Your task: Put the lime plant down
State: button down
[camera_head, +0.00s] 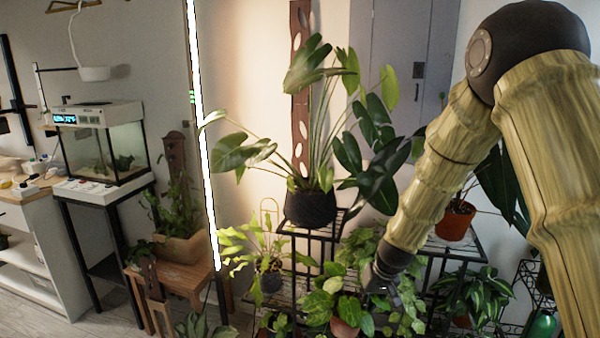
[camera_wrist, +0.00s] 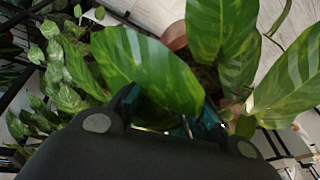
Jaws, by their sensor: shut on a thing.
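The lime plant (camera_head: 325,303) has broad light-green leaves and a terracotta pot (camera_head: 345,328), low in the middle of the head view. My gripper (camera_head: 378,285) reaches down to it from the upper right and is shut on it among the leaves. In the wrist view, large yellow-green mottled leaves (camera_wrist: 150,68) spread over and between the dark fingers (camera_wrist: 167,112). Part of the terracotta pot (camera_wrist: 174,36) shows behind them. The exact grip point and the pot's underside are hidden, so I cannot tell whether the pot rests on anything.
A black tiered plant stand (camera_head: 308,232) holds a large plant in a dark pot (camera_head: 310,207). A terracotta pot (camera_head: 455,221) stands on a shelf to the right. Other foliage (camera_head: 470,292) crowds both sides. A wooden stool (camera_head: 178,280) with a planter stands left; pale floor (camera_wrist: 300,65) shows in the wrist view.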

jog(key=s+f+p, duration=0.2)
jog(key=s+p, duration=0.6)
jog(key=s, duration=0.7)
jog(key=shift+s+a+f+p, duration=0.25)
jog(key=shift+s+a+p, duration=0.05)
jog(key=shift+s+a, duration=0.1)
jog(key=shift+w, duration=0.15)
